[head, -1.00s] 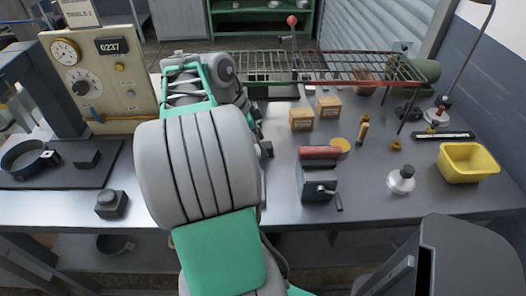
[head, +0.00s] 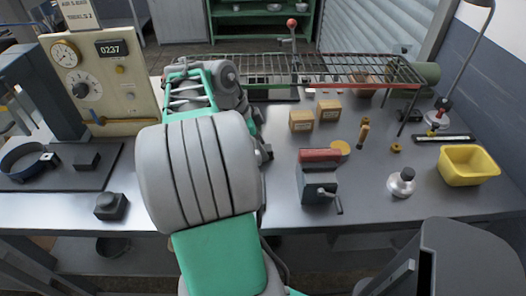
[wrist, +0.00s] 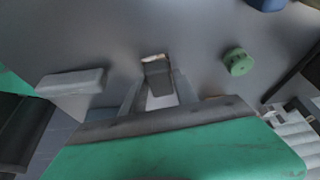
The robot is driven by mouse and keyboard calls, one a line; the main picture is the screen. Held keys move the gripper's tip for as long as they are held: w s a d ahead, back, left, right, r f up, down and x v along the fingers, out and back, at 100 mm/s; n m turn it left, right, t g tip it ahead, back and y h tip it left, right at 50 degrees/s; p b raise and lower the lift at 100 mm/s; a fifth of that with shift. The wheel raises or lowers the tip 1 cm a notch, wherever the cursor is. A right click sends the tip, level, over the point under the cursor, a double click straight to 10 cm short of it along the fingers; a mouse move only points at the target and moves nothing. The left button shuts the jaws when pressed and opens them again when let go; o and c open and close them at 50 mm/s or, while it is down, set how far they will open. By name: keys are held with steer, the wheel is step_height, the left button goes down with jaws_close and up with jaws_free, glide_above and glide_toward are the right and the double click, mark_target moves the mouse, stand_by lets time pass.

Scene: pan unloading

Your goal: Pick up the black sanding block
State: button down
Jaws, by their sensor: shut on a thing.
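In the wrist view my gripper (wrist: 159,88) is shut on a small dark block (wrist: 157,72), which fits the black sanding block. The block sticks out past the fingertips and has a pale, worn-looking far edge. Grey surface shows around it; I cannot tell whether the block touches it. In the head view my arm hides the gripper and the held block.
In the wrist view a green round piece (wrist: 238,62) lies to the right and a grey bar-like block (wrist: 70,82) to the left. In the head view a vice (head: 318,183), cardboard boxes (head: 301,120), a wire rack (head: 330,68) and a yellow bin (head: 468,165) stand right of my arm.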

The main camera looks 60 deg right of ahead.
mark_target(266, 147)
steer(key=shift+r, duration=0.15)
steer(key=shift+r, duration=0.3)
step_height(266, 147, up, 3)
steer(key=shift+f+p, duration=0.1)
steer(key=shift+p, duration=0.35)
steer(key=a+r+p, duration=0.2)
steer(key=a+r, duration=0.2)
steer(key=a, duration=0.3)
steer(key=s+a+r+p, duration=0.1)
steer(key=a+r+p, duration=0.1)
steer(key=a+r, duration=0.3)
steer(key=shift+s+a+r, duration=0.15)
steer(key=shift+s+a, duration=0.1)
steer(key=shift+a, duration=0.7)
